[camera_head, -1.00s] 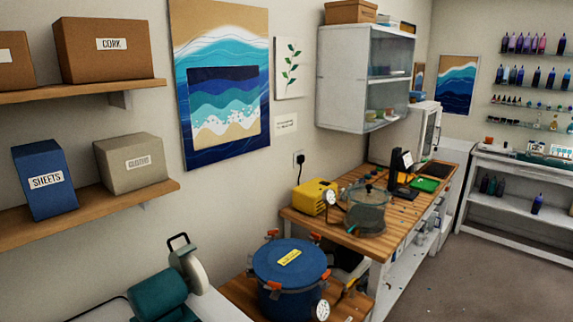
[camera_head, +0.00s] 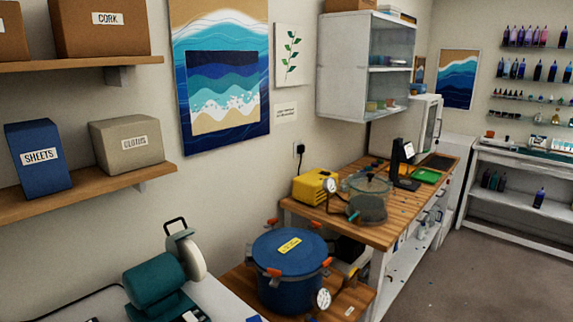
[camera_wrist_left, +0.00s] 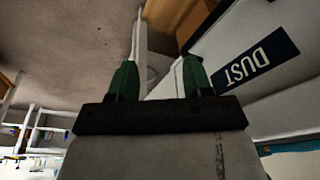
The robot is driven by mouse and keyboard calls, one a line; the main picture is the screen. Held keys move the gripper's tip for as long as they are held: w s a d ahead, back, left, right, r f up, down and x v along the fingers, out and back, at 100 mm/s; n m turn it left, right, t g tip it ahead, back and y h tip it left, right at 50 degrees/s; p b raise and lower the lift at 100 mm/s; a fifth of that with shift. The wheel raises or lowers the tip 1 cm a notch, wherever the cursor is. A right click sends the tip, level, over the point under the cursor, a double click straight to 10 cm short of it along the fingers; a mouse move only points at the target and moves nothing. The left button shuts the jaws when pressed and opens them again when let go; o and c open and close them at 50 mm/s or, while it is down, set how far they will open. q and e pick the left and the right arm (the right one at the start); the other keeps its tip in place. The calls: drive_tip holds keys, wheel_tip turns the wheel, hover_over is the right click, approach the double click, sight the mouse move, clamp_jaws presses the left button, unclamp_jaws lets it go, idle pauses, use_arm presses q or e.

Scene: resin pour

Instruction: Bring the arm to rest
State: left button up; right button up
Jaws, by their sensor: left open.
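My left gripper (camera_wrist_left: 160,78) shows in the left wrist view, its two green fingers apart with nothing between them. Beyond it are a grey surface with a dark label reading DUST (camera_wrist_left: 257,61) and a brown floor area. Neither of my arms shows in the head view, and my right gripper is in neither view.
In the head view a blue pressure pot (camera_head: 290,268) stands on a low wooden surface, with a green bench machine (camera_head: 155,275) to its left. A wooden workbench (camera_head: 385,235) holds a clear chamber (camera_head: 369,203) and a yellow unit (camera_head: 314,187). Open floor (camera_head: 475,270) lies at right.

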use_arm(q)
drive_tip(key=s+a+f+g+b, duration=0.1)
drive_tip(key=s+f+b, duration=0.3)
drive_tip(key=f, duration=1)
drive_tip(key=s+f+b, duration=0.3)
drive_tip(key=f+b, duration=0.1)
drive_tip(key=f, duration=1.1)
drive_tip(key=s+a+f+b, duration=0.2)
drive_tip(key=s+f+b, duration=0.3)
drive_tip(key=s+f, duration=0.7)
drive_tip(key=shift+f+g+b, duration=0.4)
drive_tip(key=shift+f, duration=0.35)
drive_tip(key=shift+a, duration=0.1)
